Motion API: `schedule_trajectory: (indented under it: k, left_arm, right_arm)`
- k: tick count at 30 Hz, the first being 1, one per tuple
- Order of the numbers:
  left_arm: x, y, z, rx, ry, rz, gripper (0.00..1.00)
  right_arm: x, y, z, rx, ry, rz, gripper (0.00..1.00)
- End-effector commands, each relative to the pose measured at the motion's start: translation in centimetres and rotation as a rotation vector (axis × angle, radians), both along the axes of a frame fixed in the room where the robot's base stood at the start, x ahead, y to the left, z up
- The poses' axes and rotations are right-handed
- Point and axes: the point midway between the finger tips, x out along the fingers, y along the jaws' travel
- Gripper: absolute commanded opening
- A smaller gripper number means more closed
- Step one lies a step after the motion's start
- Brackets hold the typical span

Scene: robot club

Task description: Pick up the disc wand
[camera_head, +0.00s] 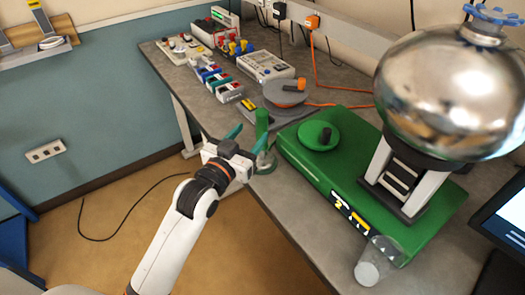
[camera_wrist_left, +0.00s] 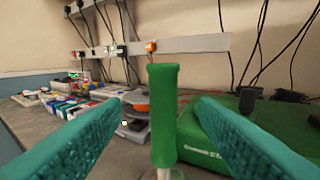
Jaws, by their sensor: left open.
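The disc wand shows as an upright green handle (camera_head: 262,128) at the near left edge of the grey table, beside the green generator base. Its lower part is partly hidden behind my left gripper in the head view. My left gripper (camera_head: 248,134) is open and empty, with teal fingers pointing toward the handle. In the left wrist view the green handle (camera_wrist_left: 163,118) stands in the gap between the two spread fingers (camera_wrist_left: 158,104), touching neither that I can see. I cannot tell how far it is between the tips. My right gripper is not in view.
The green base (camera_head: 345,170) carries a large metal sphere (camera_head: 445,90) and a green knobbed disc (camera_head: 319,135). A clear container (camera_head: 376,262) is at its front corner. An orange-and-grey reel (camera_head: 286,94), a meter box (camera_head: 265,66) and several small parts lie farther back. Open floor lies left.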

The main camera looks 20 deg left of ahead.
Motion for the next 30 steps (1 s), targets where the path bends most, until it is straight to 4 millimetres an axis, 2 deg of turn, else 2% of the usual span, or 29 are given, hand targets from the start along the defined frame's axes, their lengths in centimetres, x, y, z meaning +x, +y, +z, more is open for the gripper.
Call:
schedule_trajectory:
  k: [8,15,24,26,30]
  left_arm:
    - [2.3,-0.5,-0.3,0.000,0.002,-0.001,0.54]
    - [5.6,-1.2,-0.9,-0.001,0.001,0.000,0.54]
    - [6.2,-1.3,-1.0,0.000,0.001,-0.001,0.54]
    - [6.2,-1.3,-1.0,0.000,0.001,-0.001,0.48]
    - [6.1,-1.3,-1.0,0.000,0.001,-0.001,0.25]
  right_arm:
    - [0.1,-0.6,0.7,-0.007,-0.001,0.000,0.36]
    - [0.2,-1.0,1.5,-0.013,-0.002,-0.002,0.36]
    - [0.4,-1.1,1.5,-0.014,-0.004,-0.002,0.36]
    - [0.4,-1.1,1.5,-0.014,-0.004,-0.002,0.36]
    - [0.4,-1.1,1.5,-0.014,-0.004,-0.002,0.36]
